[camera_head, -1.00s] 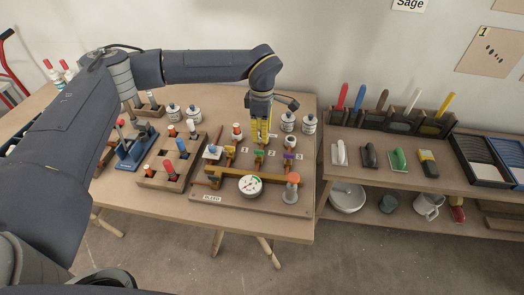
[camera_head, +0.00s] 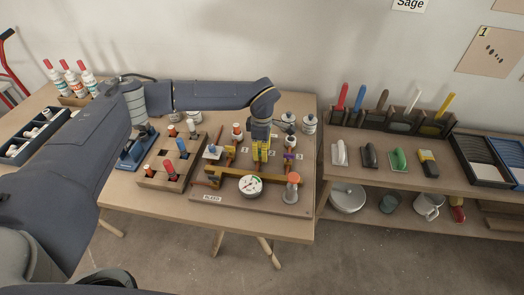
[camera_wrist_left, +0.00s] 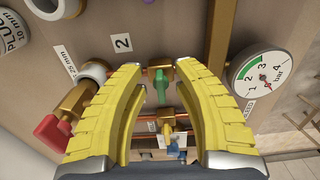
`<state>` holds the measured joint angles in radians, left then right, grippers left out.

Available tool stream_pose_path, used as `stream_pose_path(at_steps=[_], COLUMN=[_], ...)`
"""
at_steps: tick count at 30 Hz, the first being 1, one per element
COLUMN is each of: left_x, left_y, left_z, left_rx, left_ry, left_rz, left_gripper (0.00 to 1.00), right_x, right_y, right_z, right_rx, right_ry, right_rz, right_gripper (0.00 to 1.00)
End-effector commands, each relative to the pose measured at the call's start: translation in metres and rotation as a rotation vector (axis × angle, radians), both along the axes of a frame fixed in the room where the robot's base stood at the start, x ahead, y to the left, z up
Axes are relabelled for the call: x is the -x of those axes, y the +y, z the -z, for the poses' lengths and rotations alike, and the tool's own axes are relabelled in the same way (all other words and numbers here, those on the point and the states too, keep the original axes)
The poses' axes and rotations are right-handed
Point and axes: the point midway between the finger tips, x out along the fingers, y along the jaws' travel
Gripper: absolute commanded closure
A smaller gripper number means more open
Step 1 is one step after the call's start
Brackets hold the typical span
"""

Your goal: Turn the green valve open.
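The green valve handle (camera_wrist_left: 160,85) shows in the left wrist view, on a brass pipe near the label 2. It lies between the two yellow fingers of my left gripper (camera_wrist_left: 160,110), which is open, with a gap visible on both sides of the handle. In the head view my left gripper (camera_head: 261,152) points down over the middle of the valve board (camera_head: 235,202) and hides the green valve. The pressure gauge (camera_head: 250,185) is at the front of the board; it also shows in the left wrist view (camera_wrist_left: 262,76). My right gripper is not in view.
A purple valve (camera_head: 289,155) is close to the right of my left gripper. An orange-topped cylinder (camera_head: 292,188) stands at the board's right front. A wooden block with coloured pegs (camera_head: 150,182) is to the left. White jars (camera_head: 309,124) stand behind.

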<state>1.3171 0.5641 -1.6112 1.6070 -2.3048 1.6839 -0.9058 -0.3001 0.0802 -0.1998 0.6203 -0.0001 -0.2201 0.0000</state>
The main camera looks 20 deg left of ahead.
Motion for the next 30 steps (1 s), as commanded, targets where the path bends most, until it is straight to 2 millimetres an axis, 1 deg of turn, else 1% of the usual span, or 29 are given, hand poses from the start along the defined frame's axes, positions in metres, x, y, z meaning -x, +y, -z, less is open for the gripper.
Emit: stream_pose_path(at_steps=[2, 3, 9, 11, 12, 25, 30], left_x=[0.0, 0.0, 0.0, 0.0, -0.0001, -0.0001, -0.0006], left_y=[-0.0001, -0.0001, -0.0001, 0.0, 0.0, 0.0, 0.0002], left_z=[-0.0001, -0.0001, -0.0002, -0.0003, -0.0003, -0.0001, 0.0001], left_rx=[0.0, 0.0, 0.0, 0.0, 0.0, 0.0, -0.001], left_ry=[0.0, 0.0, 0.0, 0.0, 0.0, 0.0, 0.0], left_rz=[0.0, 0.0, 0.0, 0.0, 0.0, -0.007, -0.057], left_gripper=[0.7, 0.68, 0.91, 0.98, 1.0, 1.0, 1.0], right_x=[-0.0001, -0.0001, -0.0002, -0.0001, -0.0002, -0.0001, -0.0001], right_y=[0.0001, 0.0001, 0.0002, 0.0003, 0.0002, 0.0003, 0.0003], right_z=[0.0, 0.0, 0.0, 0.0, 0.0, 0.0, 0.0], right_rx=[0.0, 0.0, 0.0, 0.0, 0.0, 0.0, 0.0], right_ry=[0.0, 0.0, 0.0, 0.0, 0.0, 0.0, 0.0], right_rz=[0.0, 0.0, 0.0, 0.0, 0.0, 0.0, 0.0], right_gripper=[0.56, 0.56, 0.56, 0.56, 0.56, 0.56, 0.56])
